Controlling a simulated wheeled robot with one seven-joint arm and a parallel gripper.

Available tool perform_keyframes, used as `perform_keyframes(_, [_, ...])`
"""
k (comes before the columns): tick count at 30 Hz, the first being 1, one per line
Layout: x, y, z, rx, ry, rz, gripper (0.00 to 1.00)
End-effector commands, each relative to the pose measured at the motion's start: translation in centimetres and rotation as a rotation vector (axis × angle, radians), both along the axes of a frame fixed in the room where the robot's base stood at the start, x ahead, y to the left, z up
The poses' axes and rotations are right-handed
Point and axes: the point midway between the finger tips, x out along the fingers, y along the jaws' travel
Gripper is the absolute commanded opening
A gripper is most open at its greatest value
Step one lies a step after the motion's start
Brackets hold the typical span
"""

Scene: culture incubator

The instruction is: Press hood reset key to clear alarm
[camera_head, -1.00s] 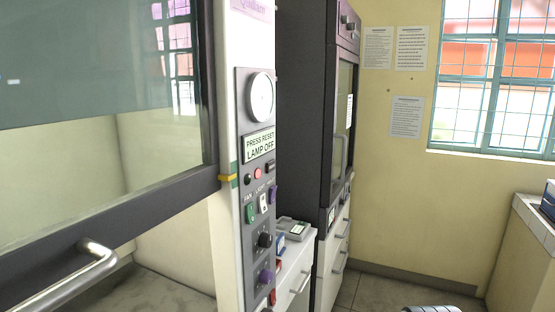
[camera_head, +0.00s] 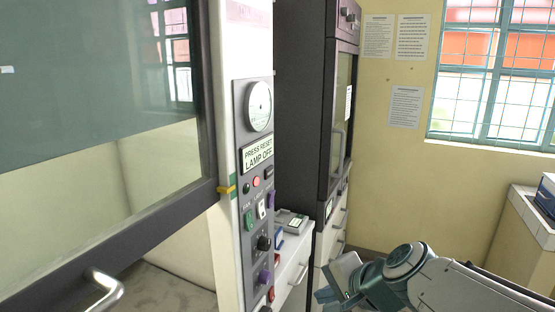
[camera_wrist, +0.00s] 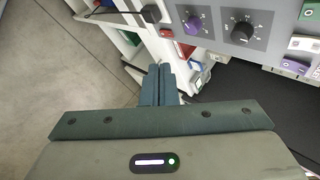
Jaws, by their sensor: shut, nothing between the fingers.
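The fume hood's control panel (camera_head: 256,200) stands upright at the centre of the head view. It carries a round gauge and a sign (camera_head: 257,155) reading "PRESS RESET LAMP OFF". Below the sign are a small green button (camera_head: 248,189), a red round one (camera_head: 256,182) and a dark rectangular one (camera_head: 268,171); which is the reset key I cannot tell. My gripper (camera_head: 325,297) is low and right of the panel, apart from it. In the wrist view its fingers (camera_wrist: 160,82) are shut and empty, with the panel's purple knob (camera_wrist: 193,24) and black knob (camera_wrist: 242,29) beyond.
The hood's raised glass sash (camera_head: 100,110) and its handle (camera_head: 95,292) fill the left. Behind the panel are a white drawer cabinet (camera_head: 294,268) with small items on top and a tall dark cabinet (camera_head: 302,120). A counter (camera_head: 526,222) stands far right. Floor shows left in the wrist view.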

Motion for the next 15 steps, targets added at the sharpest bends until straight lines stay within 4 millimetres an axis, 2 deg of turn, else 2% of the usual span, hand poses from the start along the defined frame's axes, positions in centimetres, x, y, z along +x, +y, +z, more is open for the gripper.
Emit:
perform_keyframes(1, [1.3, 0.6, 2.5, 0.093, 0.004, -0.074, 0.00])
perform_keyframes(6, [5.7, 1.7, 8.7, 0.442, 0.036, -0.351, 0.00])
perform_keyframes(12, [9.8, 1.3, 14.3, 0.803, 0.108, -0.634, 0.00])
perform_keyframes(15, [11.2, 0.9, 15.8, 0.929, 0.143, -0.732, 0.00])
